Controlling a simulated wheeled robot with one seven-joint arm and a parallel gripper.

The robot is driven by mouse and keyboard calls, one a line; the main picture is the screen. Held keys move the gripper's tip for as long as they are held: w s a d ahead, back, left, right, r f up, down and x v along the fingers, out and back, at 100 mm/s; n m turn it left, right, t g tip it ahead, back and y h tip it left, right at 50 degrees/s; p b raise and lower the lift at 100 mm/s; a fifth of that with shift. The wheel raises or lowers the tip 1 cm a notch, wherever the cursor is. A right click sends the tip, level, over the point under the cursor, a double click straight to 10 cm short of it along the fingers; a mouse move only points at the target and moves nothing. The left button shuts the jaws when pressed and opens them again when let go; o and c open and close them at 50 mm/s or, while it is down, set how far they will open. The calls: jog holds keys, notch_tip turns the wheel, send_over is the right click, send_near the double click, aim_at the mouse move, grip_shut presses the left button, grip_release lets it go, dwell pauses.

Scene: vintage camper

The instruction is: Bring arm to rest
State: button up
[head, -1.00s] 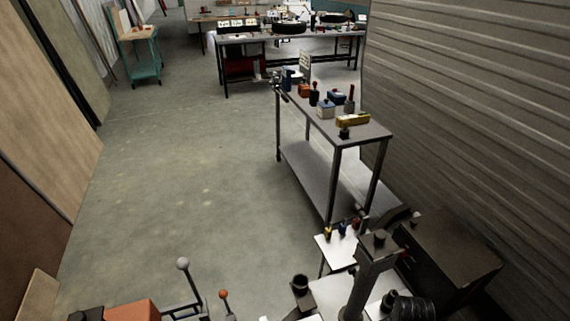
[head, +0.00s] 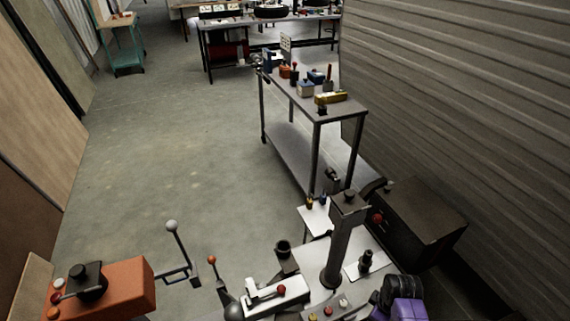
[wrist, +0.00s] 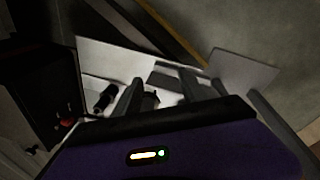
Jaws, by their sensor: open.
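My gripper (wrist: 160,88) shows in the wrist view, with two grey fingers standing apart above its purple body. Nothing is seen between the fingers. They point toward a white surface (wrist: 110,60), with a small dark cylinder (wrist: 105,97) left of them; contact cannot be told. In the head view, purple and black parts of my arm (head: 402,298) show at the lower right edge, beside a machine with a grey column (head: 339,245). The gripper's fingers cannot be made out there.
A dark cabinet (head: 422,222) stands beside the machine, against the corrugated wall (head: 460,100). A metal bench (head: 335,112) with small tools is farther back. An orange box (head: 125,285) is at lower left. The concrete floor (head: 160,150) in the middle is clear.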

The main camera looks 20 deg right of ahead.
jog(key=w+d+r+m+t+h, duration=0.2)
jog(key=w+r+m+t, duration=0.15)
jog(key=w+r, duration=0.2)
jog(key=s+a+r+m+t+h+b, duration=0.1)
jog(key=s+a+r+m+t+b, duration=0.15)
jog(key=a+r+t, duration=0.3)
jog(key=s+a+r+t+y+b, duration=0.1)
jog(key=s+a+r+t+b, duration=0.2)
jog(key=s+a+r, duration=0.55)
jog(key=s+a+r+t+y+b, duration=0.25)
jog(key=s+a+r, duration=0.35)
jog(key=s+r, duration=0.45)
jog(key=s+a+f+g+b, duration=0.1)
jog(key=s+f+b, duration=0.1)
jog(key=s+f, duration=0.2)
jog(key=shift+s+a+f, duration=0.15)
jog(key=shift+s+a, duration=0.05)
jog(key=shift+s, duration=0.65)
jog(key=shift+y, duration=0.25)
